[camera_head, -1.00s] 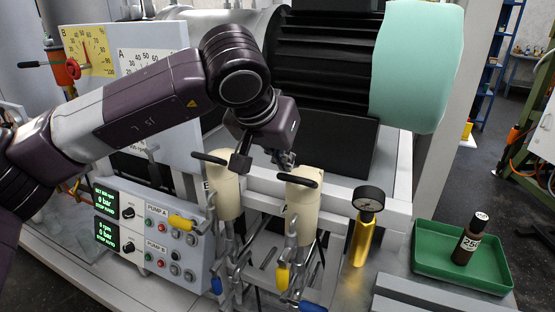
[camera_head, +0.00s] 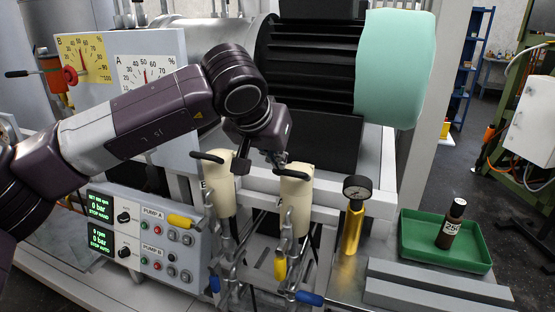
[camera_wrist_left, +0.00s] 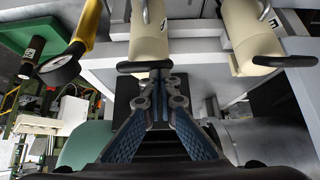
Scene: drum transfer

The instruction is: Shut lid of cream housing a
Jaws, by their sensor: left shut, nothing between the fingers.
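Cream housing A (camera_head: 296,210) is the right one of two upright cream cylinders in the head view. A dark handle (camera_head: 296,175) crosses its top. The left wrist view shows the same housing (camera_wrist_left: 149,42) with the dark handle (camera_wrist_left: 133,66) at its near end. My left gripper (camera_head: 281,162) is at the top of housing A, behind the handle. Its fingertips (camera_wrist_left: 160,72) are together and empty, right by the handle; I cannot tell whether they touch it. The lid's seam is too small to make out. My right gripper is not in view.
The other cream housing (camera_head: 221,195) stands close on the left, with its own dark handle. A gauge on a yellow body (camera_head: 353,230) stands to the right. A green tray (camera_head: 420,258) holds a brown bottle (camera_head: 450,228). Pipes and coloured valve levers crowd the space below.

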